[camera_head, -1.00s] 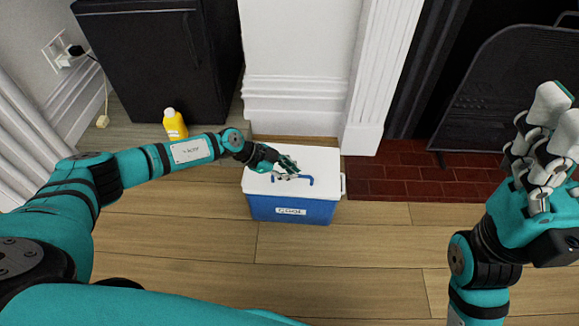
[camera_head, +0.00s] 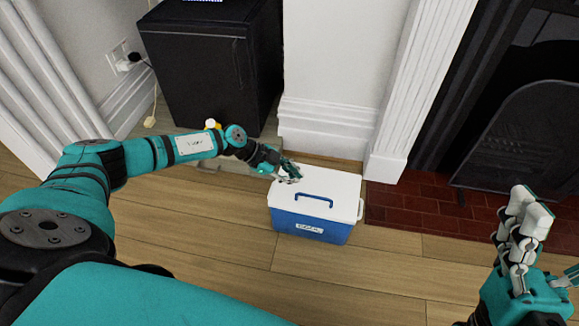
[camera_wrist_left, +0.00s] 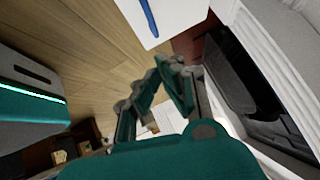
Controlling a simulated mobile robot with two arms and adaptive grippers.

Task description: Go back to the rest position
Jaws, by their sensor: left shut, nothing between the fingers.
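A blue cooler (camera_head: 312,232) with a white lid (camera_head: 335,185) and a blue handle (camera_head: 314,199) stands on the wood floor against the white wall. The lid is down. My left gripper (camera_head: 290,173) is shut and empty over the lid's far left corner, left of the handle; I cannot tell whether it touches the lid. In the left wrist view its fingers (camera_wrist_left: 166,75) meet, and the lid (camera_wrist_left: 175,18) shows beyond them. My right gripper (camera_head: 527,215) is raised at the right edge, fingers up, holding nothing visible; its opening is unclear.
A black mini fridge (camera_head: 215,65) stands behind my left arm. A yellow bottle (camera_head: 212,124) is mostly hidden by that arm. A dark fireplace screen (camera_head: 530,135) stands behind brick hearth tiles (camera_head: 425,207) at right. The floor (camera_head: 370,285) in front of the cooler is clear.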

